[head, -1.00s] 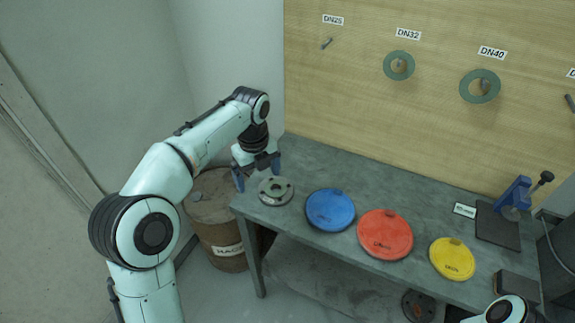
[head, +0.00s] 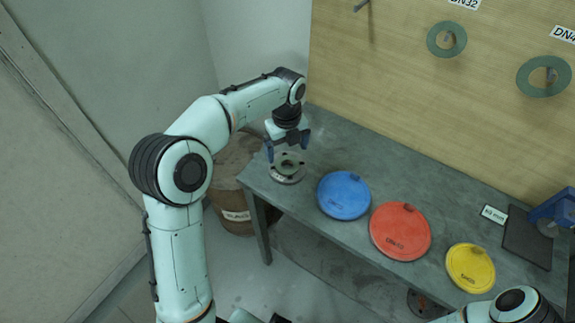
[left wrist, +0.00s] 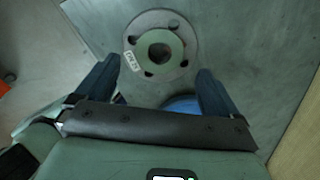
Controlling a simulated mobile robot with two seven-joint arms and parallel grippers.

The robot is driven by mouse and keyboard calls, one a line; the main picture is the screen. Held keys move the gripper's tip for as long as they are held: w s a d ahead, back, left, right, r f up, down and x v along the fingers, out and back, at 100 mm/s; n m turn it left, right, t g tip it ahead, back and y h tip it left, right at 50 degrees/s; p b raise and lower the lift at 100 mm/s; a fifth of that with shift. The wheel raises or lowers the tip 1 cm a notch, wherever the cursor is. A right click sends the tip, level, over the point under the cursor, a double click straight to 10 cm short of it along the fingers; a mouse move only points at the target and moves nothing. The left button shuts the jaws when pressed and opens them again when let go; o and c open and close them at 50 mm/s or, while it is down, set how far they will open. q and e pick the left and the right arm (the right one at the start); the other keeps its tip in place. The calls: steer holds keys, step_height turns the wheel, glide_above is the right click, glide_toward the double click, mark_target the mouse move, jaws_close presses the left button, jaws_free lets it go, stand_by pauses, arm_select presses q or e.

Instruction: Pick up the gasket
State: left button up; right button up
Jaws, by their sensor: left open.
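A green ring gasket (left wrist: 140,44) lies on a round grey flange (left wrist: 192,46) with bolt holes and a white tag, seen from above in the left wrist view. In the head view the flange (head: 288,178) is at the table's left end, with the green gasket (head: 288,161) on its top. My left gripper (head: 287,149) is open just above the flange, fingers pointing down. In the left wrist view its fingers (left wrist: 158,70) are apart, with nothing between them, and the gasket appears just beyond their tips. My right gripper is out of view.
Blue (head: 343,196), red (head: 400,232) and yellow (head: 470,268) discs lie along the grey table (head: 400,180). More green rings (head: 447,40) hang on the wooden board behind. A rusty barrel (head: 232,190) stands left of the table. A blue tool (head: 553,208) is at the right.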

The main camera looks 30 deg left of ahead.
mark_target(287, 166)
arm_select(q)
step_height(287, 166, down, 5)
steer(key=shift+d+r, duration=0.1)
stand_by(0.6)
steer(key=c, duration=1.1)
